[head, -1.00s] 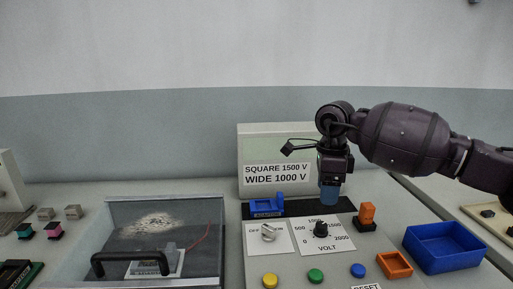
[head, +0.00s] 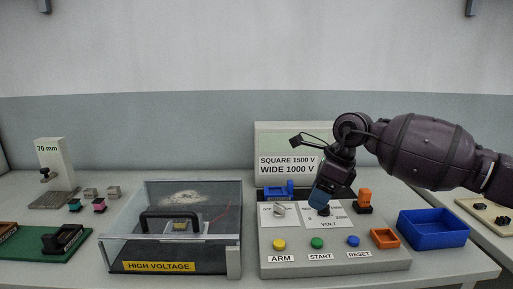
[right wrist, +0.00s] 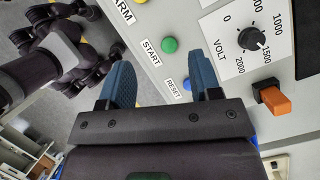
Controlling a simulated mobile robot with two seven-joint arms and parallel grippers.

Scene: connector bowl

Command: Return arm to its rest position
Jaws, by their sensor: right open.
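My right gripper (head: 318,197) hangs from the right arm above the grey control panel (head: 385,262), in front of the volt dial. In the right wrist view its two blue fingers (right wrist: 160,85) are apart with nothing between them. The black volt dial (right wrist: 251,39) shows clear of the fingers there, its pointer near 1500. In the head view the gripper hides part of that dial (head: 324,211). My left gripper is not in the head view.
The panel carries yellow (head: 279,245), green (head: 317,243) and blue (head: 353,241) buttons. An orange block (head: 364,195) and a blue bowl (head: 433,240) stand at the right. A clear high-voltage box (head: 235,225) with a black handle (head: 172,216) stands left. Open air lies above the bench.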

